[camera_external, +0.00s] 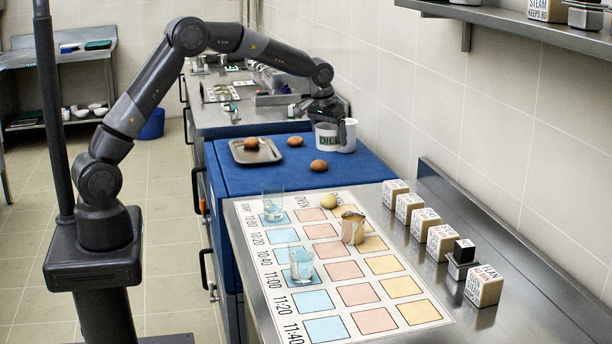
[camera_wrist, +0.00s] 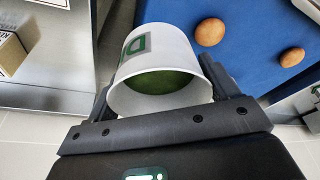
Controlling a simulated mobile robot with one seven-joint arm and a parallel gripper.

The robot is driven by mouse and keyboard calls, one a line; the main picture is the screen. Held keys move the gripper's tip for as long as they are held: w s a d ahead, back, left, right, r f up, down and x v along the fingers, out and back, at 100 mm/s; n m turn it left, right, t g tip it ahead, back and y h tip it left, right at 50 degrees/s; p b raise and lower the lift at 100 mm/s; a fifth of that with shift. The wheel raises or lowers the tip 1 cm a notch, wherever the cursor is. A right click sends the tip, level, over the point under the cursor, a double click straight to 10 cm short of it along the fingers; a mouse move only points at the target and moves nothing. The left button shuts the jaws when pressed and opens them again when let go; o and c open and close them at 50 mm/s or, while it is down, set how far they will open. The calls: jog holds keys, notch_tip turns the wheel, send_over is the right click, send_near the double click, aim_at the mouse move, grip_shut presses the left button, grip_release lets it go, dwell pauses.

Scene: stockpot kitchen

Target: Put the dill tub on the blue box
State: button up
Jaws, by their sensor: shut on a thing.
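The dill tub (camera_external: 326,139) is a white round tub with a green DILL label, and it is upright or nearly so in the external view. The wrist view shows the tub (camera_wrist: 160,50) from above its rim, with green contents inside. My gripper (camera_external: 330,120) is shut on the tub, one finger on each side of it. The blue box (camera_external: 236,180) is the blue-topped block between the steel counters. The tub appears at its far right part in the external view; I cannot tell whether it touches the top.
A metal tray (camera_external: 240,156) with a brown egg and two loose eggs (camera_external: 319,165) (camera_external: 295,141) lie on the blue top. A wall runs along the right.

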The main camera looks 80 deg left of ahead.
jog(key=s+a+f+n, duration=0.1)
jog(key=a+f, duration=0.1)
jog(key=a, duration=0.5)
jog(key=s+a+f, duration=0.2)
jog(key=a, duration=0.6)
jog(key=s+a+f+n, duration=0.1)
jog(key=a+f, duration=0.1)
jog(key=a, duration=0.6)
jog(key=shift+s+f+n+y, duration=0.25)
jog(key=shift+f+n+y, duration=0.05)
jog(key=shift+f+y, duration=0.1)
jog(key=shift+a+f, duration=0.35)
jog(key=shift+f, duration=1.8)
jog(key=shift+f, duration=0.1)
jog(key=o, duration=1)
